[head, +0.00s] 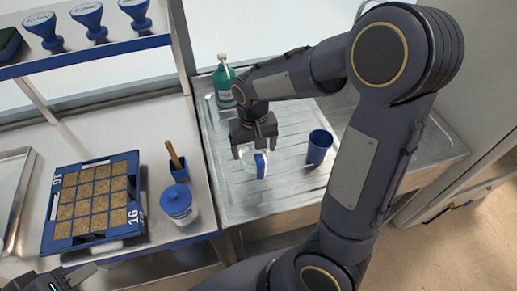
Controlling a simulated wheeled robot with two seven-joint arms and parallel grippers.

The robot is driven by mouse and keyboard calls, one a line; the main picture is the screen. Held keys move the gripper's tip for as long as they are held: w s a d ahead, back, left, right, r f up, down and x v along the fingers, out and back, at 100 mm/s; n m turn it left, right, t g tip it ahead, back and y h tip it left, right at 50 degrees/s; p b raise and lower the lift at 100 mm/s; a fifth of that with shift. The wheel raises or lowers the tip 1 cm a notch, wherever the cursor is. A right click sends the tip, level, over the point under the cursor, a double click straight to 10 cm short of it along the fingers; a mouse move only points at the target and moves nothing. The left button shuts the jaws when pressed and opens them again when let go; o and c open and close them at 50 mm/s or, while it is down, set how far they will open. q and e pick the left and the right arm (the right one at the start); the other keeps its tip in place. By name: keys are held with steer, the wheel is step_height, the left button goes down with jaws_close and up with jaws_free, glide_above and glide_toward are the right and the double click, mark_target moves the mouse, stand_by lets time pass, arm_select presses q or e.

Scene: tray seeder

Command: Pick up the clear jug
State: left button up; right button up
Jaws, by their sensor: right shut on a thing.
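The clear jug (249,161) stands on the ribbed drainer of the metal sink unit, with its blue handle (261,166) facing the front. My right gripper (254,150) reaches down over it from above and is shut on it; the gripper hides the jug's upper part. I cannot tell whether the jug touches the drainer. My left gripper (70,278) is at the bottom left corner, partly cut off by the frame, with a finger pointing right. Whether it is open or shut does not show clearly.
A blue cup (318,147) stands right of the jug, and a green pump bottle (223,84) behind it. On the left bench are a blue seed tray (49,240), a blue-lidded tub (177,203) and a blue holder (180,173) with a wooden-handled tool. Blue stamps (88,18) stand on the shelf above.

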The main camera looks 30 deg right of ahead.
mark_target(245, 163)
steer(key=a+r, duration=0.1)
steer(key=r, duration=0.1)
steer(key=s+a+r, duration=0.1)
steer(key=a, duration=0.1)
steer(key=shift+a+r, duration=0.15)
steer(key=shift+r, duration=0.25)
steer(key=s+a+r+b, duration=0.1)
steer(key=s+a+r, duration=0.1)
steer(key=a, duration=0.6)
steer(key=shift+s+r+b, duration=0.15)
steer(key=shift+r+b, duration=0.25)
steer(key=shift+r, duration=0.45)
